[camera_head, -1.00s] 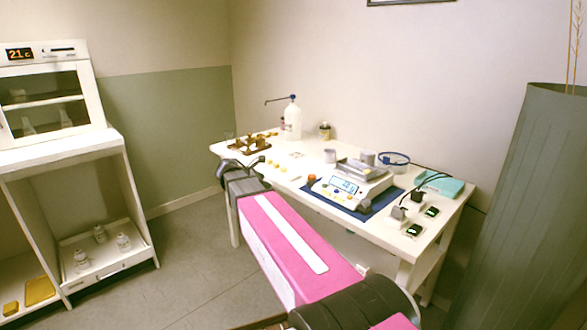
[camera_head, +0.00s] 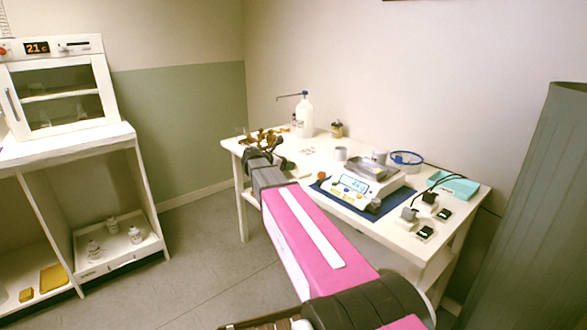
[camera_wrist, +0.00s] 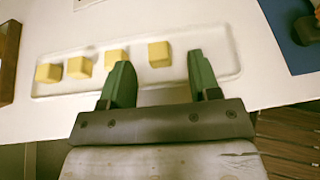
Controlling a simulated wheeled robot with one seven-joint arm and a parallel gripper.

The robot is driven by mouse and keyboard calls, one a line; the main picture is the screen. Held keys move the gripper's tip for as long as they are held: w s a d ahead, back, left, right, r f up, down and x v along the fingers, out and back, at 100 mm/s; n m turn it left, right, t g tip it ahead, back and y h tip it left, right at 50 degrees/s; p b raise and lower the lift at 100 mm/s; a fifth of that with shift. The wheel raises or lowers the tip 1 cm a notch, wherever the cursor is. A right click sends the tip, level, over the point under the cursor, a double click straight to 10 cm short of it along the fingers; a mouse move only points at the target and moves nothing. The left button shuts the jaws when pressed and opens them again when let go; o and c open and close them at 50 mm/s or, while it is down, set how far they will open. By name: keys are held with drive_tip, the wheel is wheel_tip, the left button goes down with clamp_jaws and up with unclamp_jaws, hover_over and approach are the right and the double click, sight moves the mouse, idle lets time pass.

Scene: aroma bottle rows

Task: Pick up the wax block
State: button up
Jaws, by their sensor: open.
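Several pale yellow wax blocks, like small cubes, show in the wrist view. One wax block (camera_wrist: 159,54) lies just past my gripper (camera_wrist: 160,66), in line with the gap between the two green fingers. The gripper is open and empty, and I cannot tell its height over the block. Other blocks (camera_wrist: 79,67) stand in a row to the left on the same shallow white tray (camera_wrist: 226,42). One more block is cut off at the top edge. In the head view my gripper (camera_head: 260,155) is over the white table's left part, and my arm hides the blocks there.
A blue mat (camera_wrist: 287,30) lies right of the tray, and a brown wooden object (camera_wrist: 8,62) stands at the left edge. In the head view a scale (camera_head: 352,184), a white pump bottle (camera_head: 304,116) and a teal case (camera_head: 455,187) are on the white table (camera_head: 470,201).

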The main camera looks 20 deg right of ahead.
drive_tip(key=x, duration=0.3)
drive_tip(key=shift+w+d+f, duration=0.15)
drive_tip(key=shift+w+d, duration=0.05)
drive_tip(key=c, duration=1)
